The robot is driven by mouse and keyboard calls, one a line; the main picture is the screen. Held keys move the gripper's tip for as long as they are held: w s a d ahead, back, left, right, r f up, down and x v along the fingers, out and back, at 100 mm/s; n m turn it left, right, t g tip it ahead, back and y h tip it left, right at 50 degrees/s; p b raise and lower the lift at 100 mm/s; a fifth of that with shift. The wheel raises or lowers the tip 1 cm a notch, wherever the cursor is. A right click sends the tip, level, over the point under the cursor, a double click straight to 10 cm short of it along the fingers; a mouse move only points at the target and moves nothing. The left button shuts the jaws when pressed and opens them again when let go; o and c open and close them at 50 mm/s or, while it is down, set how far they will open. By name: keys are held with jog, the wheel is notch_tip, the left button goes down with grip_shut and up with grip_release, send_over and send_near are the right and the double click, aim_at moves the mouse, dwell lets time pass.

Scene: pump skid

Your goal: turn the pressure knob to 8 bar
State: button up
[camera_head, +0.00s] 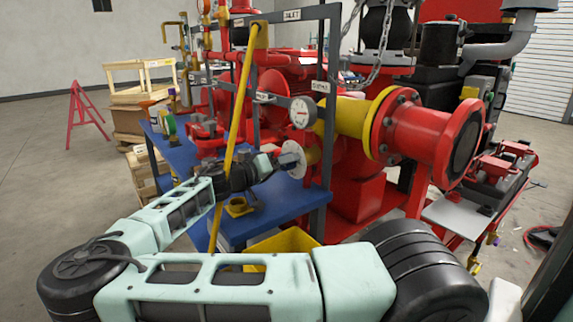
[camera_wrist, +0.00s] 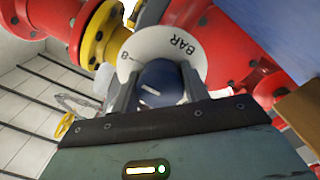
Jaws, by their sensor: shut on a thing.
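The pressure knob (camera_wrist: 160,76) is dark blue with a short white mark on its face. It stands in front of a round white dial plate (camera_wrist: 190,45) printed "BAR" and "8" in the wrist view. The "8" is at the plate's left, beside my finger. My gripper (camera_wrist: 158,88) is shut on the knob, one finger on each side. I cannot tell exactly which number the mark points to. In the head view the dial plate (camera_head: 291,150) shows at the tip of my gripper (camera_head: 282,161), and the knob is mostly hidden.
A round pressure gauge (camera_head: 303,112) sits just above the dial plate. A yellow pipe (camera_head: 350,117) and red flanged pipe (camera_head: 425,135) are to the right. A yellow bar (camera_head: 238,105) slants past my arm. A blue bench (camera_head: 275,205) and yellow bin (camera_head: 285,243) lie below.

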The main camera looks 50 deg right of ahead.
jog(key=shift+f, duration=0.15)
jog(key=o, duration=1)
jog(key=b+v, duration=0.1)
jog(key=v, duration=1.6)
jog(key=shift+w+a, duration=0.1)
jog(key=shift+a, duration=0.15)
